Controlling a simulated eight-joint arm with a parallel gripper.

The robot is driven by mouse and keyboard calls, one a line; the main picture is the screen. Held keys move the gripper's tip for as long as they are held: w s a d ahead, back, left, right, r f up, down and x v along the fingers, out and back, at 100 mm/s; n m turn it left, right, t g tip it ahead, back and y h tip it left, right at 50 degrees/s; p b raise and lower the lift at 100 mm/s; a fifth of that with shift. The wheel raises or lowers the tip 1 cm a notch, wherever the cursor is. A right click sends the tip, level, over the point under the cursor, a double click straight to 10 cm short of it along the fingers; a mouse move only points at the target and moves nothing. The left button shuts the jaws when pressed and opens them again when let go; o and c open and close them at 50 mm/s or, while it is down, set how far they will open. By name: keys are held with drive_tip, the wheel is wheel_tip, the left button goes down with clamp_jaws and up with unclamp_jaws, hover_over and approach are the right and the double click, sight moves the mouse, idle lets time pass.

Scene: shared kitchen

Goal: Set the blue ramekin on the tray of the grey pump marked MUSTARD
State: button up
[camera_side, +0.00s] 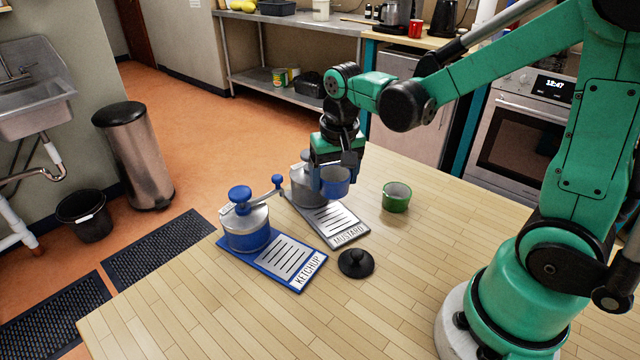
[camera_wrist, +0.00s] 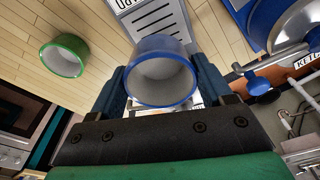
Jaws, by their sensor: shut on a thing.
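My gripper (camera_side: 330,172) is shut on the blue ramekin (camera_side: 337,182), which also shows between my fingers in the wrist view (camera_wrist: 163,48). The ramekin looks upright and empty. It appears held above the slatted tray (camera_side: 337,222) marked MUSTARD, near the grey pump (camera_side: 304,186). The gap between ramekin and tray is hard to judge. My gripper and the ramekin partly hide the pump in the side view. In the wrist view the ramekin covers part of the tray (camera_wrist: 152,18).
A blue pump (camera_side: 246,228) with a tray (camera_side: 290,262) marked KETCHUP stands to the left. A green ramekin (camera_side: 396,197) is to the right. A black knobbed lid (camera_side: 356,262) lies in front of the MUSTARD tray. The front of the wooden table (camera_side: 230,320) is clear.

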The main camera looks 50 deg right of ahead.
sight(333, 218)
drive_tip(key=shift+f, duration=3.1)
drive_tip(key=shift+f, duration=0.15)
drive_tip(key=o, duration=1.2)
drive_tip(key=shift+o, duration=0.2)
drive_tip(key=shift+r, duration=0.2)
